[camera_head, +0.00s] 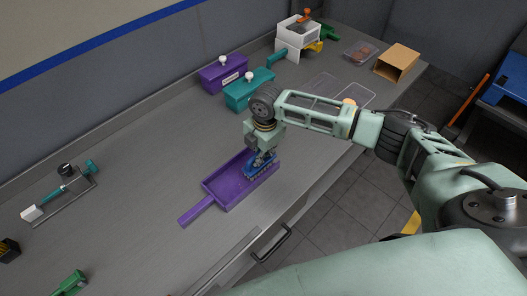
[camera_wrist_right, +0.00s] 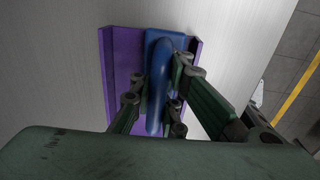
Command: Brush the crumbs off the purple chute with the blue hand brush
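The purple chute (camera_head: 228,186) lies on the grey worktop near its front edge, its narrow end pointing to the lower left. It also shows in the right wrist view (camera_wrist_right: 121,72). The blue hand brush (camera_head: 259,169) is at the chute's right end, bristles down on or just above its floor; I cannot tell if they touch. My right gripper (camera_head: 263,156) is above the chute. In the right wrist view its fingers (camera_wrist_right: 160,90) close on both sides of the blue brush handle (camera_wrist_right: 157,84). No crumbs can be made out. My left gripper is not in view.
Purple (camera_head: 222,75) and teal (camera_head: 248,92) containers stand behind the chute. Clear trays (camera_head: 356,94) and a cardboard box (camera_head: 397,62) lie farther right. A teal-handled tool (camera_head: 62,190) lies at left, a green object (camera_head: 70,284) at lower left.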

